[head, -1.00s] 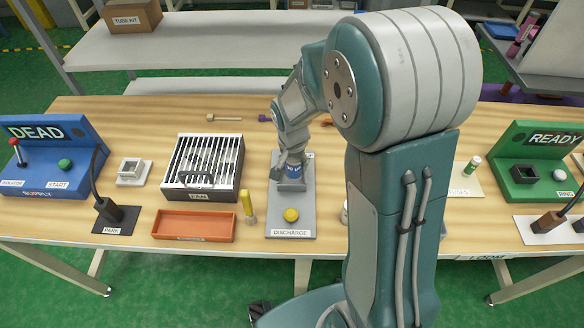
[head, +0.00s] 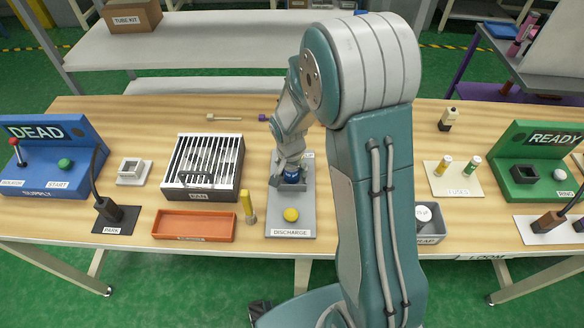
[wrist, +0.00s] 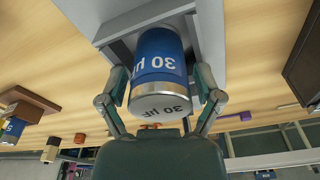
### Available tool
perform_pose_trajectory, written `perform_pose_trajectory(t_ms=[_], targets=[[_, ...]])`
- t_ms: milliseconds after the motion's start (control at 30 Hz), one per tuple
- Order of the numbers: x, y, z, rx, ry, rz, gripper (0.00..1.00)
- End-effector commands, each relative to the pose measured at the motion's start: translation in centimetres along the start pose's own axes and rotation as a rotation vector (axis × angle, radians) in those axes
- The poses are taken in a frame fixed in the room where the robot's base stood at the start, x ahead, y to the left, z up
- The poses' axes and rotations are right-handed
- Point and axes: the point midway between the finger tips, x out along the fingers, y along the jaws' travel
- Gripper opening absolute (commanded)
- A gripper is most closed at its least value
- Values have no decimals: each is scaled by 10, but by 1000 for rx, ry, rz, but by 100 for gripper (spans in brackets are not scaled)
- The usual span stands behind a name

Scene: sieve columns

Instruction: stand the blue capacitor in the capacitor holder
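The blue capacitor (head: 291,176), marked 30 µF, stands in the grey cradle (head: 276,182) of the discharge station. In the wrist view the capacitor (wrist: 160,60) lies between the two fingers of my gripper (wrist: 160,85), with its silver end towards the camera. A narrow gap shows at each side, so the gripper looks open around it. In the head view my gripper (head: 291,162) is right at the capacitor, partly covering it. A white square holder (head: 131,171) with an empty opening stands at the left; no label on it is readable.
At the right are a fuse plate (head: 453,182), a grey bin (head: 432,224) and the green READY station (head: 540,150).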

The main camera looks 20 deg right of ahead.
Motion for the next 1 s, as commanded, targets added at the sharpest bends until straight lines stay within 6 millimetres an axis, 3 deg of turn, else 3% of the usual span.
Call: perform_pose_trajectory(t_ms=[467, 1000], targets=[[-6, 0, 0, 0, 1, -1, 96], [-106, -1, -1, -1, 3, -2, 96]])
